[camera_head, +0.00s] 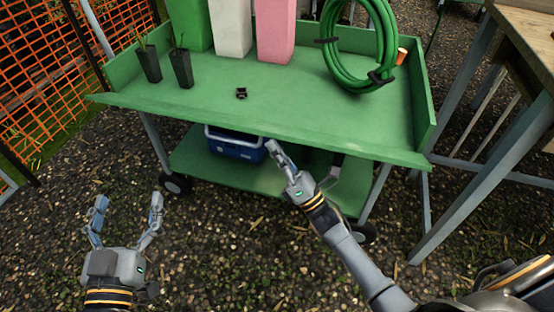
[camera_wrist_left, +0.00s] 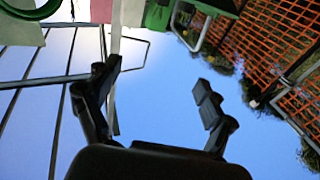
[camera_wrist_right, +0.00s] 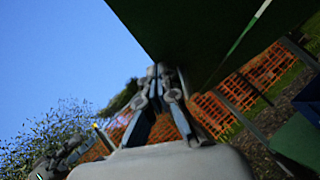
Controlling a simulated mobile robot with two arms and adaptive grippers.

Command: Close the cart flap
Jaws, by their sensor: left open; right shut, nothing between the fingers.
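The green cart (camera_head: 210,93) stands ahead with side walls at its left and right ends. Its front flap (camera_head: 300,135) is folded down, lying about level with the top and jutting out past the side walls toward me. My right gripper (camera_head: 273,148) is shut and empty, with its fingertips at or just below the flap's front edge. In the right wrist view, the closed fingers (camera_wrist_right: 158,72) point up beside a dark green panel (camera_wrist_right: 200,35), seemingly the flap's underside; contact cannot be told. My left gripper (camera_head: 128,200) is open and empty over the gravel, left of the cart's front; its fingers show in the left wrist view (camera_wrist_left: 158,85).
On the cart top stand two black pots (camera_head: 181,70), tall green, white (camera_head: 231,28) and pink (camera_head: 275,30) blocks, a small black item (camera_head: 241,93) and a coiled green hose (camera_head: 334,60). A blue cooler (camera_head: 235,147) sits on the lower shelf. A wooden table (camera_head: 530,45) stands at right.

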